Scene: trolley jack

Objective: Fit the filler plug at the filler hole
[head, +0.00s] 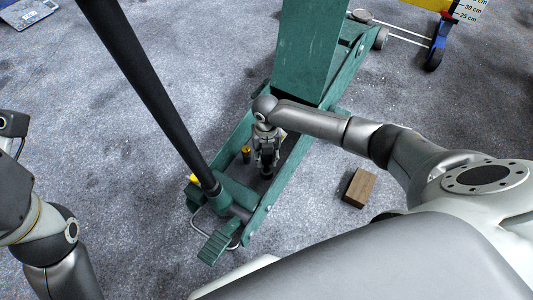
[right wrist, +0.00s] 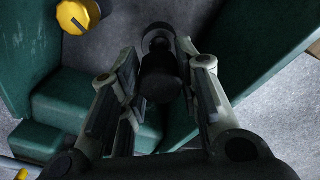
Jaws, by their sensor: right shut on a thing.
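My right gripper (head: 267,166) points down into the green frame of the trolley jack (head: 320,55). In the right wrist view its two fingers (right wrist: 160,95) are shut on a dark, rounded plug-like piece (right wrist: 160,75), which I take to be the filler plug. Its far end is wider and sits over the jack's inner floor; I cannot tell if it touches anything. The filler hole cannot be made out. Part of my left arm shows at the left edge; its gripper (head: 12,128) is cut off and its jaws cannot be read.
A yellow-topped knob (head: 246,151) stands in the frame close left of the right gripper; it also shows in the right wrist view (right wrist: 76,16). The long black handle (head: 150,90) slants across the left. A brown block (head: 359,187) lies on the grey carpet to the right.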

